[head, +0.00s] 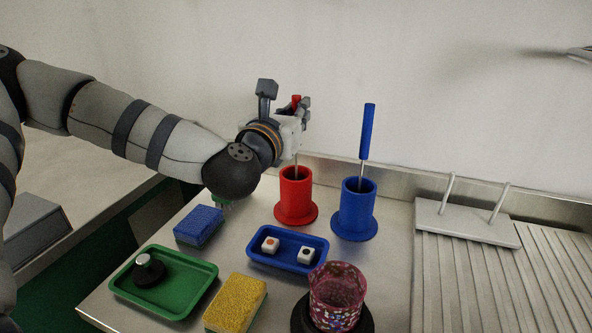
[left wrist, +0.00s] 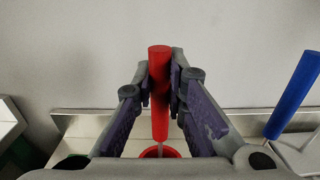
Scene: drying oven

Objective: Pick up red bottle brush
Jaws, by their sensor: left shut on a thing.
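The red bottle brush has a red handle whose top (head: 296,100) shows above my left gripper (head: 303,112) in the head view. Its thin metal shaft runs down into the red holder (head: 295,196), so its lower end is hidden. In the left wrist view the red handle (left wrist: 159,85) stands upright between the two fingers of my left gripper (left wrist: 161,82), which is shut on it. The red holder (left wrist: 150,153) shows partly below the handle there. My right gripper is not clearly in view.
A blue brush (head: 368,132) stands in a blue holder (head: 354,209) to the right. In front are a blue sponge (head: 199,226), a blue tray (head: 262,258), a green tray (head: 190,297), a yellow sponge (head: 236,303) and a patterned cup (head: 337,298). A rack (head: 465,222) stands at right.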

